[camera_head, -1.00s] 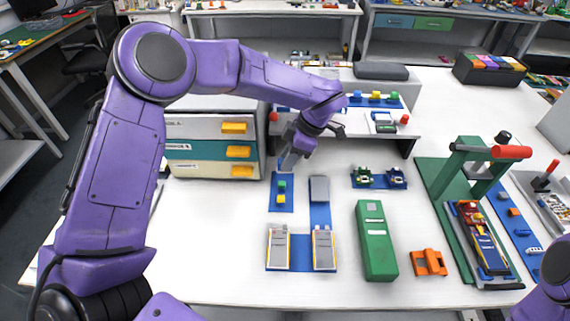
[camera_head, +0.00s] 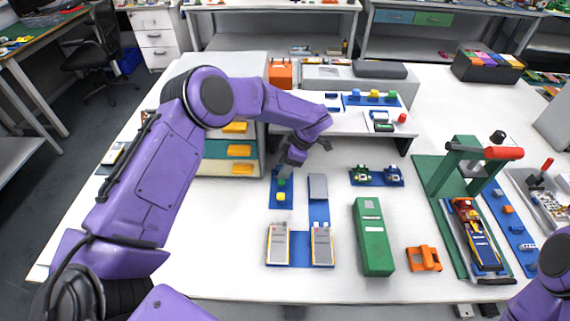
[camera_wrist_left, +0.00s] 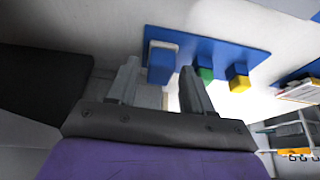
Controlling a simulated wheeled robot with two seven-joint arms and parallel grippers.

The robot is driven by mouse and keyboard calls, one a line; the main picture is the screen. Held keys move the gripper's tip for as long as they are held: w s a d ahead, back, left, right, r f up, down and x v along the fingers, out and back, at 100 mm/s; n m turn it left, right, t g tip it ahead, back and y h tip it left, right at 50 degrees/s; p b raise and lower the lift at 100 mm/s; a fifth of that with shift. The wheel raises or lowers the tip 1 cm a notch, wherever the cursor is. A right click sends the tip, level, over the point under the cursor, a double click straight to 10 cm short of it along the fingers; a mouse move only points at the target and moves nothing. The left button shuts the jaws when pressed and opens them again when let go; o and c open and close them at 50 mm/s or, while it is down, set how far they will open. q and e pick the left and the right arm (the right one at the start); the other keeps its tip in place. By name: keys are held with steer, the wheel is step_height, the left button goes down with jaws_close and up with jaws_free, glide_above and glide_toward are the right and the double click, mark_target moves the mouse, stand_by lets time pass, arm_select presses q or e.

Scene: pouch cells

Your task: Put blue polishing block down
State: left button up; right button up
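The blue polishing block (camera_wrist_left: 161,66) shows in the left wrist view, between and just past my fingertips. It is at the end of a blue mat (camera_wrist_left: 215,50), with a white outline around its upper edge. A green block (camera_wrist_left: 206,76) and a yellow block (camera_wrist_left: 238,82) stand beside it on the mat. My left gripper (camera_wrist_left: 160,66) looks open, with a narrow gap on each side of the block. In the head view my left gripper (camera_head: 285,172) is low over the mat's far end and hides the blue block. My right gripper is out of view.
A drawer cabinet (camera_head: 225,152) stands close left of my gripper, and a raised shelf (camera_head: 345,122) is behind it. A grey block (camera_head: 318,187) lies on a second blue mat to the right. A green case (camera_head: 373,240) and a green press stand further right.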

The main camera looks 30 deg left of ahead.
arm_select(q)
steer(key=shift+r, duration=0.25)
steer(key=b+v, duration=0.1)
steer(key=v, duration=1)
steer(key=shift+r+b, duration=0.35)
steer(key=shift+r, duration=0.05)
steer(key=shift+d, duration=0.1)
